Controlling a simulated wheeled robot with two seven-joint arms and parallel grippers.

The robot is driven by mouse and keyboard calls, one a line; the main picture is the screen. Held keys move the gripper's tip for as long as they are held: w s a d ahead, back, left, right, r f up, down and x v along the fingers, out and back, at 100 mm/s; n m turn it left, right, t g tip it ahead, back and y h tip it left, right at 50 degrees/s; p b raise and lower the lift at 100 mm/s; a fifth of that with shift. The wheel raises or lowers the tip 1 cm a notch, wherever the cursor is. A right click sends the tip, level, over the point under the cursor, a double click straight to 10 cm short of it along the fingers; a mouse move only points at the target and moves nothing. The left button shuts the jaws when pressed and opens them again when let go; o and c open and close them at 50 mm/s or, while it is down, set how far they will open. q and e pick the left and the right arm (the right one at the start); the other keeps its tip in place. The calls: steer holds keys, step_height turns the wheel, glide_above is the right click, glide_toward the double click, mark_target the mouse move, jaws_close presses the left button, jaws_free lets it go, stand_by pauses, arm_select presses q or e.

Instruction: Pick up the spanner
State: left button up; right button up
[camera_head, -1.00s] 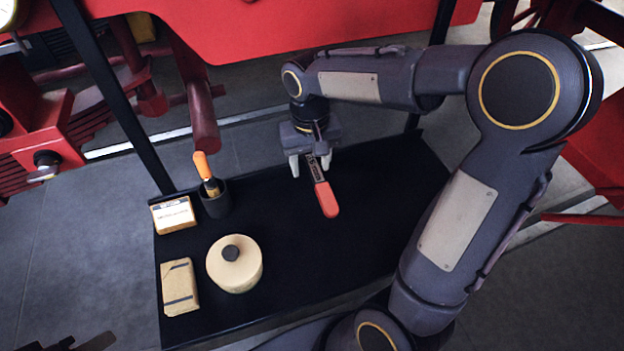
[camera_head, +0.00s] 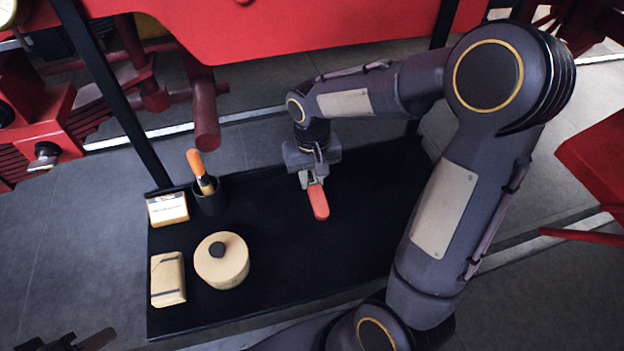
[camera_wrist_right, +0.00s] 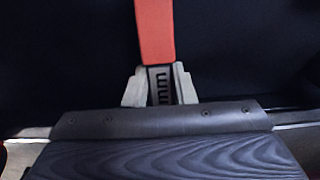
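The spanner has a red handle (camera_head: 319,203) and a grey metal shank with dark lettering. Its handle points toward the front of the black tabletop (camera_head: 350,250). My right gripper (camera_head: 311,182) comes down from above and is shut on the grey part, just behind the handle. In the right wrist view, the pale fingertips (camera_wrist_right: 158,88) press on both sides of the shank, and the red handle (camera_wrist_right: 155,30) extends beyond them. The far end of the spanner is hidden by the gripper. I cannot tell whether the spanner touches the tabletop. A dark part, apparently my left gripper (camera_head: 68,342), is cut off at the lower left.
A round beige container with a dark knob (camera_head: 221,262) stands left of the spanner. Also on the left are a strapped tan packet (camera_head: 168,280), a small labelled box (camera_head: 168,209) and a dark cup (camera_head: 210,200) holding an orange-handled tool. Red machinery (camera_head: 300,25) is behind.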

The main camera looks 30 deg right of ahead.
jaws_close()
steer(key=shift+r, duration=0.1)
